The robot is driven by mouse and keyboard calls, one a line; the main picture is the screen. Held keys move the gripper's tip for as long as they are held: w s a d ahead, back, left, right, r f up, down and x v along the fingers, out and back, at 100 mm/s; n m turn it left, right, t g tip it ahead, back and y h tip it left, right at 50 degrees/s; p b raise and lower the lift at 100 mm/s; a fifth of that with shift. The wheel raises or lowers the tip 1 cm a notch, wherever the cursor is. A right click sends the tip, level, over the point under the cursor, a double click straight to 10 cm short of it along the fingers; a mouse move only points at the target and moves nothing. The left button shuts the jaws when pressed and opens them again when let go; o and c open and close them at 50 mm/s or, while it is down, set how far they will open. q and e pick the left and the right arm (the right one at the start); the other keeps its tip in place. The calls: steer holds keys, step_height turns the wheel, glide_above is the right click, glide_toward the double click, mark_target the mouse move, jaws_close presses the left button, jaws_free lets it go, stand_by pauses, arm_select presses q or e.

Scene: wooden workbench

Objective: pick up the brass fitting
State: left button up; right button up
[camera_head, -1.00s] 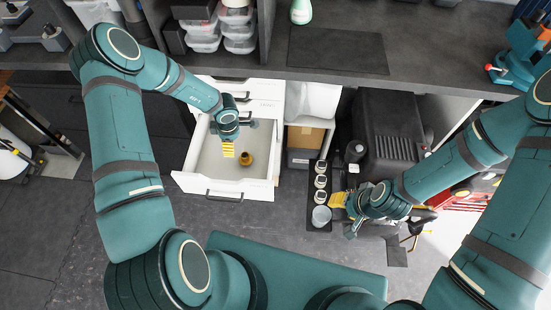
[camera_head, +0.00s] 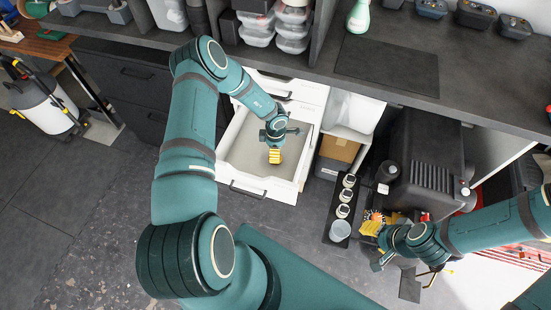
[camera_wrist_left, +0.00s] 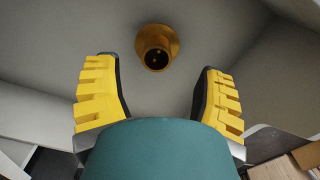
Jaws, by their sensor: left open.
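The brass fitting (camera_wrist_left: 157,47) is a small golden piece with a wide round flange and a dark hole facing me. It rests on the pale floor of the open drawer (camera_head: 267,190). In the left wrist view it lies just beyond my left gripper (camera_wrist_left: 160,80), near the middle of the gap between the two yellow fingers. The fingers are wide apart and nothing is between them. In the head view my left gripper (camera_head: 274,157) is inside the drawer and seems to hide the fitting. My right gripper (camera_head: 376,243) is off to the right, its jaw gap unclear.
The drawer's walls surround my left gripper. The worktop (camera_head: 470,85) overhangs behind. To the right are a cardboard box (camera_head: 340,149), a dark strip with several round white-topped items (camera_head: 343,210), and a black machine (camera_head: 425,150).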

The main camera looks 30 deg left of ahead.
arm_select(q)
steer(key=f, duration=0.2)
steer(key=f+b, duration=0.1)
steer(key=f, duration=0.2)
steer(key=shift+w, duration=0.2)
jaws_close()
